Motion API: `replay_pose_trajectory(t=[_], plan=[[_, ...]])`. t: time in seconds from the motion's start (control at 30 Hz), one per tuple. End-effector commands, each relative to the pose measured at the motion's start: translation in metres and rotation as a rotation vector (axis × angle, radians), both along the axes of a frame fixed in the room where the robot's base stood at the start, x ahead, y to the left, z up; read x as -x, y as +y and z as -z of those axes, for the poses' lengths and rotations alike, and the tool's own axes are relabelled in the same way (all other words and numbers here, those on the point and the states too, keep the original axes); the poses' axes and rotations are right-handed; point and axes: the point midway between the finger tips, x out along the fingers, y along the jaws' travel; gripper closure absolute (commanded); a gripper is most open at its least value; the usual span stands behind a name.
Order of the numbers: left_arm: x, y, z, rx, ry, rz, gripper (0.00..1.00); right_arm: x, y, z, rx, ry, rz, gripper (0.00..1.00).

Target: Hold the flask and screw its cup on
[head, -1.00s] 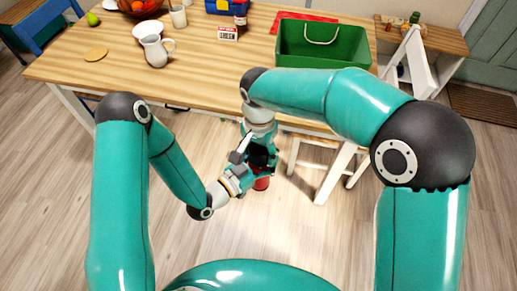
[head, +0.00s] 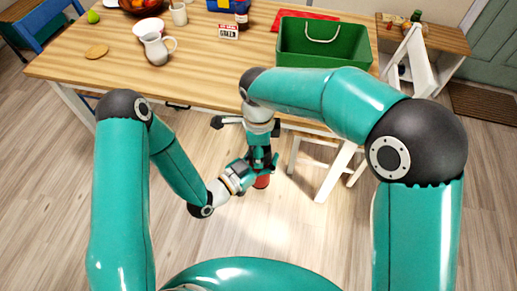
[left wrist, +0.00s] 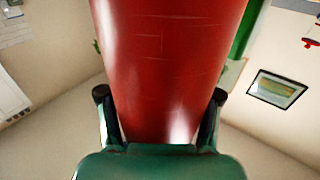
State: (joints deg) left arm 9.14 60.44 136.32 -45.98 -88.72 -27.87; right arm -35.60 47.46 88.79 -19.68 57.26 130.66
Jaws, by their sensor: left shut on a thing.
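The red flask (head: 262,181) is in front of the table in the head view, with only its lower part showing below the grippers. It fills the middle of the left wrist view (left wrist: 170,60). My left gripper (head: 252,177) is shut on the flask, with one finger on each side of it in the left wrist view (left wrist: 160,97). My right gripper (head: 262,160) points down from above, directly over the flask. The cup and the flask's top are hidden by the right gripper, so I cannot tell whether its fingers are closed.
The wooden table (head: 120,75) stands just beyond the grippers. On it are a white pitcher (head: 155,50), a green bin (head: 322,46) and a small sign box (head: 228,32). A white stool (head: 325,165) stands close to the right of the grippers. The floor at front left is clear.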

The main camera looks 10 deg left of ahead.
Motion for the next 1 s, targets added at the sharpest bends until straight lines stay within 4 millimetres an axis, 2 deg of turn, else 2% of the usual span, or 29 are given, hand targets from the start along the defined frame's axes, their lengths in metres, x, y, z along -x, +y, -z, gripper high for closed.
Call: replay_pose_trajectory(t=[0.1,0.3,0.4,0.67,0.7,0.83,1.0], plan=[[0.0005,-0.0005,-0.0003,-0.001,-0.001,0.002,1.0,-0.0026,0.0003,-0.001,-0.003,-0.004,0.263,0.75],[0.0009,-0.0007,-0.0002,-0.001,-0.001,0.003,1.0,-0.0039,0.0001,-0.001,-0.004,-0.006,0.572,0.75],[0.001,-0.0009,-0.0001,0.0,0.0,0.003,1.0,-0.0042,0.0001,-0.001,-0.005,-0.006,0.625,0.75],[0.0014,-0.0012,0.0,-0.001,0.001,0.005,1.0,-0.0047,0.0001,-0.0012,-0.007,-0.007,0.629,0.75],[0.0015,-0.0013,0.0,-0.001,0.001,0.005,1.0,-0.0048,0.0001,-0.0012,-0.007,-0.008,0.629,0.36],[0.0012,-0.0011,-0.0002,0.0,0.0,0.004,1.0,-0.0043,0.0001,-0.0009,-0.005,-0.006,0.628,0.15],[0.0005,-0.0006,-0.0004,0.001,-0.001,0.003,1.0,-0.0032,0.0002,-0.0004,-0.003,-0.004,0.627,0.15]])
